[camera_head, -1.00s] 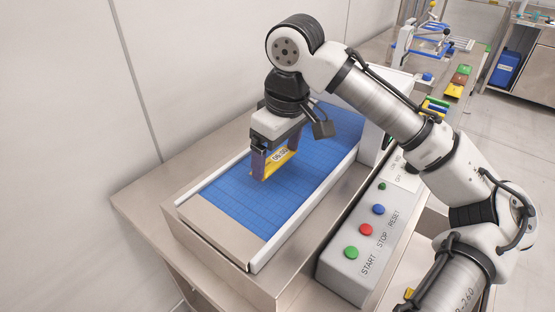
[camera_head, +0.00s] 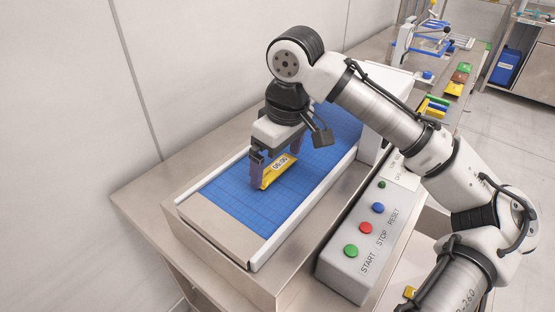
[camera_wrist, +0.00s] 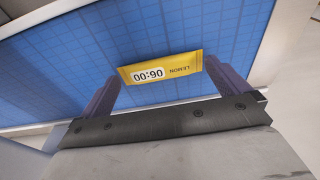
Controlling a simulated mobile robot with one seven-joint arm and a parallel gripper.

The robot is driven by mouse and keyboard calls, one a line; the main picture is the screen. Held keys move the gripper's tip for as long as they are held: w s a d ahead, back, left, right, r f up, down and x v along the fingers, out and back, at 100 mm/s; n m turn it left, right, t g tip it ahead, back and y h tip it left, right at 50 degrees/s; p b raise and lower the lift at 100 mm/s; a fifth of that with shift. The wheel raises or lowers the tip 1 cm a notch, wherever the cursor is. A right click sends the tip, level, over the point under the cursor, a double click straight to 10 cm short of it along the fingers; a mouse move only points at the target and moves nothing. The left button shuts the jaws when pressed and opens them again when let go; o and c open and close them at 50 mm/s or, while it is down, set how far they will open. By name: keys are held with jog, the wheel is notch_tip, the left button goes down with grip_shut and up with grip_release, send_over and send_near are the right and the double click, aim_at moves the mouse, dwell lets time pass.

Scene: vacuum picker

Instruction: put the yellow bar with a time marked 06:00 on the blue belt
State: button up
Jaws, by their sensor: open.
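The yellow bar (camera_head: 276,174) lies on the blue belt (camera_head: 230,194), between the fingers of my gripper (camera_head: 279,169). In the wrist view, the bar (camera_wrist: 160,71) shows a white label reading 06:00 and the word LEMON, both upside down. The blue belt (camera_wrist: 60,75) fills most of the background there. My gripper (camera_wrist: 162,78) is open, with one purple finger near each end of the bar. The fingers are low over the belt and partly hide the bar's ends in the head view.
A control box (camera_head: 345,272) with green, red and blue buttons stands right of the belt. A pale side rail (camera_head: 310,212) edges the belt. Bare belt lies in front of the bar. More coloured bars (camera_head: 455,89) lie on the far bench.

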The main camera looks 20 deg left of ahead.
notch_tip(320, 180, up, 11)
jog(key=d, duration=0.1)
jog(key=shift+s+d+r+b, duration=0.15)
jog(key=shift+s+d+b, duration=0.1)
jog(key=shift+s+b, duration=0.15)
